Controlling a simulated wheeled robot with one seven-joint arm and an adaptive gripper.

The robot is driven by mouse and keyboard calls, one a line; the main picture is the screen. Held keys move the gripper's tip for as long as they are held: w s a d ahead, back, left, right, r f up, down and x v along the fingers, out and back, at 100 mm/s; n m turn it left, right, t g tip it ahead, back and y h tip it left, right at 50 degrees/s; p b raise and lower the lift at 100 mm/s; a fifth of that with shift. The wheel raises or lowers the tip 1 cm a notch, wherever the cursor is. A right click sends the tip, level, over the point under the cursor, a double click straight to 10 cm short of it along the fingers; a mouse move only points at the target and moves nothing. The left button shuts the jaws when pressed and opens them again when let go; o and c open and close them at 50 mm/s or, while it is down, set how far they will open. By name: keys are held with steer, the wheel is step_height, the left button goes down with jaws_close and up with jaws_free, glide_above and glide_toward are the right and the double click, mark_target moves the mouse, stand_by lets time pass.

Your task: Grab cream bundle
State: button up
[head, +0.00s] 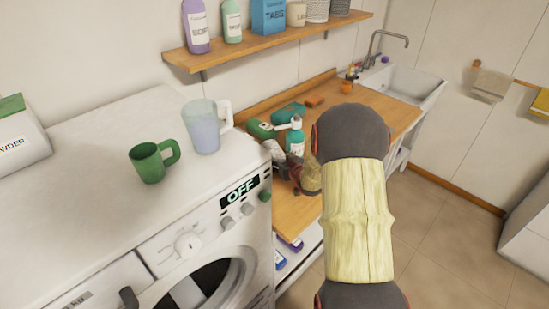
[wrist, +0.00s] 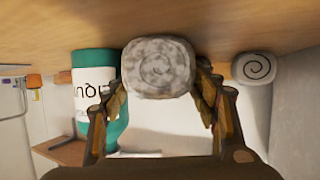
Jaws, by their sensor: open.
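A pale grey-white mottled rolled bundle (wrist: 158,68) sits on the wooden counter, its spiral end facing the wrist camera. My gripper (wrist: 160,92) is open, with one brown finger on each side of this bundle; I cannot tell whether they touch it. Which one is the cream bundle is not clear from colour. In the head view a whitish bundle (head: 273,151) shows beside my gripper (head: 285,172), partly hidden by it.
A teal labelled bottle (wrist: 92,90) stands close to the left finger in the wrist view; it also shows in the head view (head: 295,140). Green containers (head: 262,129) lie behind on the wooden counter (head: 375,105). The washing machine (head: 150,230) with mugs borders the left.

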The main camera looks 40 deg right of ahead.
steer(key=shift+r, duration=0.1)
steer(key=c, duration=1.1)
steer(key=shift+r, duration=0.1)
